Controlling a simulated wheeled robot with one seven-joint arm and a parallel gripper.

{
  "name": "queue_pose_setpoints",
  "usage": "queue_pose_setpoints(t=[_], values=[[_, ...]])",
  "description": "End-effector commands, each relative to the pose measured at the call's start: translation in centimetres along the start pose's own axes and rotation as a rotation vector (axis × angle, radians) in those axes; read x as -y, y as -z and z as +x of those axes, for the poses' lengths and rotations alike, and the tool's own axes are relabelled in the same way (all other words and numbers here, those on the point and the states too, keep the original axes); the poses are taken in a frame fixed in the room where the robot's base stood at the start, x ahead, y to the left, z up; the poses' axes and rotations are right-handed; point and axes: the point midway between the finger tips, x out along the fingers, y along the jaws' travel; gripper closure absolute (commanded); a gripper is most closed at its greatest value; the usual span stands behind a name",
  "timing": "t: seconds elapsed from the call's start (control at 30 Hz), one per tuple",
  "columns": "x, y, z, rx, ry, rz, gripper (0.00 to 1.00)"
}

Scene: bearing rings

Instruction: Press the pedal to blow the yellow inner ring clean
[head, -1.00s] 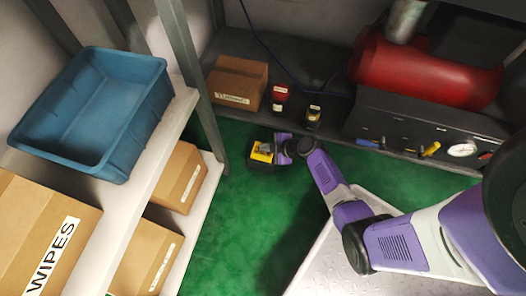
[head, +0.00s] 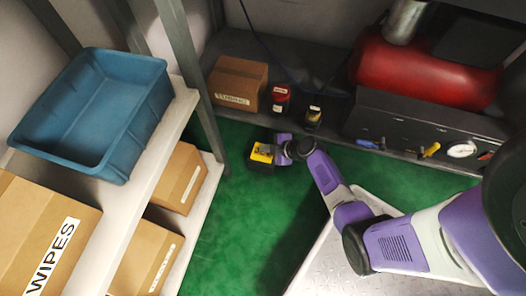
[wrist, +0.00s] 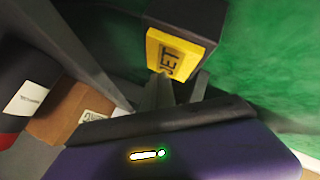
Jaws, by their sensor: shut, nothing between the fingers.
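The pedal (head: 261,154) is a black block with a yellow top, standing on the green floor. In the wrist view, its yellow face (wrist: 170,57) with the letters JET lies just beyond my fingertips. My gripper (head: 274,152) is at the pedal's right side in the head view. In the wrist view, my gripper (wrist: 181,84) is shut and empty, its grey fingers at the edge of the yellow face. I cannot tell whether they touch it or whether the pedal is pressed down. The yellow inner ring is not in view.
A dark low shelf behind holds a cardboard box (head: 237,84), a red-topped item (head: 280,97), a dark item (head: 313,115) and a red tank (head: 425,75). A shelf at left holds a blue bin (head: 100,160) and boxes. Green floor (head: 235,220) in front is clear.

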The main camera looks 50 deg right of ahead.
Motion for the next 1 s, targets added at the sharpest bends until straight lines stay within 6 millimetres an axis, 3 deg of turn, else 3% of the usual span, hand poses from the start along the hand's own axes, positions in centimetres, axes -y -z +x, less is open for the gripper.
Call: queue_pose_setpoints(t=[1.0], values=[[0.48, -0.42, 0.59, 0.000, 0.001, -0.002, 1.00]])
